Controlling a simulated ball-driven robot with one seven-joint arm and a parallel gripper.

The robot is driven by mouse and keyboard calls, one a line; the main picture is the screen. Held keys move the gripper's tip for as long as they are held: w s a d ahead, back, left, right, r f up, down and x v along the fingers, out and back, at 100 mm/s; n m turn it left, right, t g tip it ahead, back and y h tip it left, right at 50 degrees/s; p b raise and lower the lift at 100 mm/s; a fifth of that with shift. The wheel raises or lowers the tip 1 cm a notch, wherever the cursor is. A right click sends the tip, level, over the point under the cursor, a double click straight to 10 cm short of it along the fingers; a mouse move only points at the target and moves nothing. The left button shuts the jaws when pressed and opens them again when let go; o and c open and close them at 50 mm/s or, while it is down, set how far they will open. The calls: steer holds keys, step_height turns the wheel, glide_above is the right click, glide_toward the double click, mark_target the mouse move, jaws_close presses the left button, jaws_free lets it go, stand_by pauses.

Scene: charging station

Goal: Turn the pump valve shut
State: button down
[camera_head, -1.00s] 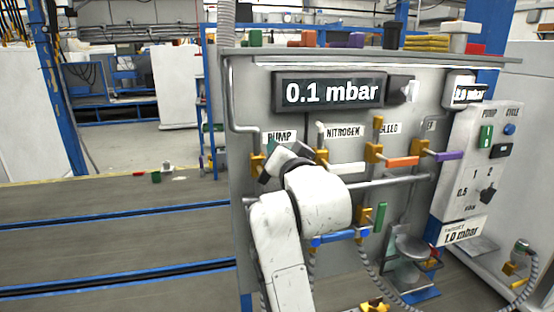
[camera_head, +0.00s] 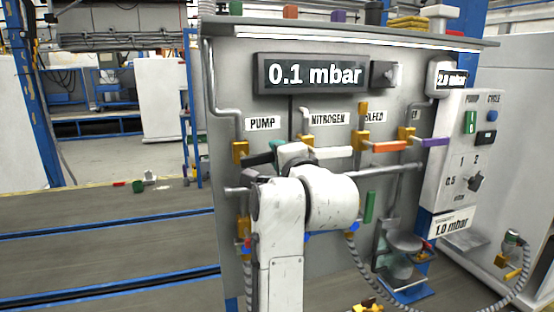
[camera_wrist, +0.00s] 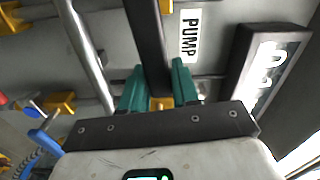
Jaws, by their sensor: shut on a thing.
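The pump valve shows in the head view as a yellow body (camera_head: 240,151) just below the PUMP label (camera_head: 262,123). Its dark bar handle (camera_head: 259,157) runs roughly level to the right from the body, across the pipe that comes down from above. My gripper (camera_head: 277,149) is at that handle, its green fingers partly hidden by my wrist. In the wrist view, my green fingertips (camera_wrist: 158,82) are on either side of the dark handle (camera_wrist: 147,38), shut on it. A yellow valve body (camera_wrist: 166,6) shows at the top edge of the wrist view, beside the PUMP label (camera_wrist: 189,35).
The nitrogen valve's white handle (camera_head: 333,153) and the bleed valve's orange handle (camera_head: 389,147) are to the right. A horizontal rail (camera_head: 385,172) runs below them. The main display (camera_head: 314,74) reads 0.1 mbar. The floor (camera_head: 100,242) left of the panel is mostly clear.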

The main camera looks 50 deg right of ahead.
steer(key=shift+f+m+b, duration=0.45)
steer(key=shift+f+m, duration=0.05)
steer(key=shift+m, duration=0.1)
steer(key=c, duration=0.9)
jaws_free()
steer(key=shift+s, duration=0.1)
